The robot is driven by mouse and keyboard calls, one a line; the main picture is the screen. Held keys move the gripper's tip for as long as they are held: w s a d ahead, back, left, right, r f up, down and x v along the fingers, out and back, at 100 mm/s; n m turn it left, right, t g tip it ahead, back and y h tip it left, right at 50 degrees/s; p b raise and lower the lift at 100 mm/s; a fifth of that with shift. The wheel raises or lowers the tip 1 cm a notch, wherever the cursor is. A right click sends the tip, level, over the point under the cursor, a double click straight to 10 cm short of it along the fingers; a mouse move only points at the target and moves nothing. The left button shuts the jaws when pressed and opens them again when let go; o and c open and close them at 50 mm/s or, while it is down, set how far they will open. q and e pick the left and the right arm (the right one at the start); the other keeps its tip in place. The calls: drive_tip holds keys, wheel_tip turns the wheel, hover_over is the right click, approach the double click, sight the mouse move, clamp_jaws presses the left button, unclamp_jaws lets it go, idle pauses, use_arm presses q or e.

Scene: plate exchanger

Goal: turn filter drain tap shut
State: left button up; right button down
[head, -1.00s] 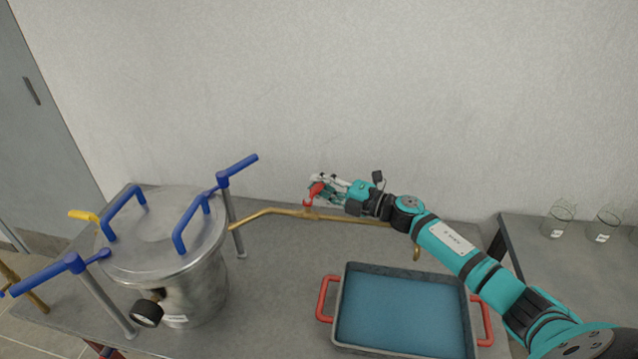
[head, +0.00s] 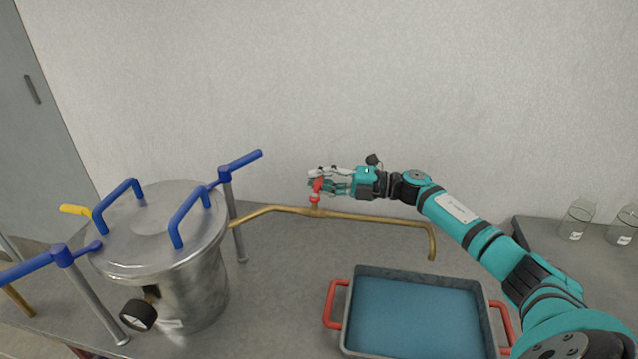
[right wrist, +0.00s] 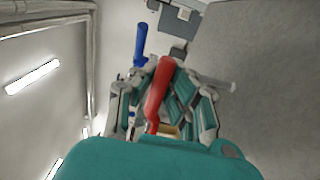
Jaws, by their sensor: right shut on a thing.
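The filter drain tap (head: 315,198) has a red handle and sits on a brass pipe (head: 370,217) that runs right from the steel filter vessel (head: 190,285) and bends down at its end. My right gripper (head: 320,180) is shut on the red handle. In the right wrist view the red handle (right wrist: 158,92) stands between the two fingers of my right gripper (right wrist: 165,95). The fingers cover part of the handle in the head view. My left gripper is not in view.
A tray of blue liquid (head: 347,300) with red handles stands below the pipe's outlet. The vessel has blue handles (head: 190,215) and a dark gauge (head: 138,315). Glass beakers (head: 577,218) stand at the far right. The wall (head: 350,80) is behind the pipe.

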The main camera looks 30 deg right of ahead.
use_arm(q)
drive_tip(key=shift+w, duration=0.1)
use_arm(e)
drive_tip(key=shift+f, duration=0.1)
drive_tip(key=c, duration=1.3)
unclamp_jaws()
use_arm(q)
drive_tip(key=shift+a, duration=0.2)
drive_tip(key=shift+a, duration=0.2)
use_arm(e)
drive_tip(key=shift+s, duration=0.1)
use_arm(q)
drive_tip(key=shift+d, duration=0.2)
use_arm(e)
drive_tip(key=v, duration=1.2)
